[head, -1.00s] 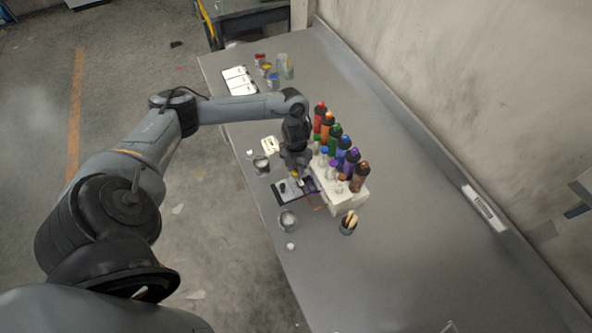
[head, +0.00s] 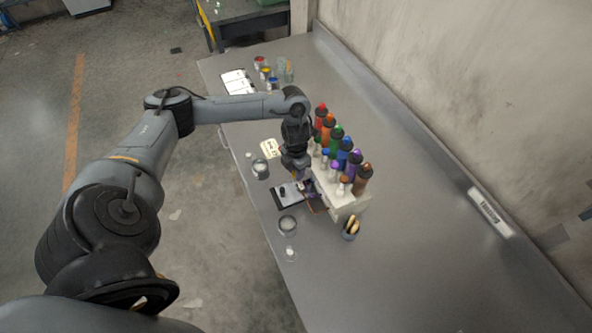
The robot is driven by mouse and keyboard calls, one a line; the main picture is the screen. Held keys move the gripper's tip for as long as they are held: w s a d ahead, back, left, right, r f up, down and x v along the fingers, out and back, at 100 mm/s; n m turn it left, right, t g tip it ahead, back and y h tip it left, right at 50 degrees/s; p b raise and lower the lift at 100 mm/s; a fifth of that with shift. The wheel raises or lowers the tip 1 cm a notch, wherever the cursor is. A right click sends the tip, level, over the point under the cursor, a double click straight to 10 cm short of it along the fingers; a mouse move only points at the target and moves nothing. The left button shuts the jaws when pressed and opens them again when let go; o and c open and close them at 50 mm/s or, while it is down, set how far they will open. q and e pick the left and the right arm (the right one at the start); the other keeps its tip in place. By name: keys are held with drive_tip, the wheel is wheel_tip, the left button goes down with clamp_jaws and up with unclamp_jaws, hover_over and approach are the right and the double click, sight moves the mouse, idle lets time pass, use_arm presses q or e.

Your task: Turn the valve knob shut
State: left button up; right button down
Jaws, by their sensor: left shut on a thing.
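A pale dispenser block (head: 343,211) stands on the grey bench with a row of bottles in red, orange, green, blue, purple and brown (head: 363,180). Small white parts with coloured tops line its near side. My left gripper (head: 304,183) reaches down at the block's front left side, above a dark flat tray (head: 279,201). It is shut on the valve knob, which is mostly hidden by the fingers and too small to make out. My right gripper is not in view.
Glass jars stand close by at the front (head: 288,224) and left (head: 261,169). Paint tins (head: 266,74) and white cards (head: 238,82) lie at the back.

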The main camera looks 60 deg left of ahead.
use_arm(q)
drive_tip(key=shift+r, duration=0.1)
drive_tip(key=o, duration=1.1)
drive_tip(key=shift+c, duration=0.2)
drive_tip(key=shift+r, duration=0.4)
wheel_tip(320, 180, up, 10)
drive_tip(key=p, duration=0.4)
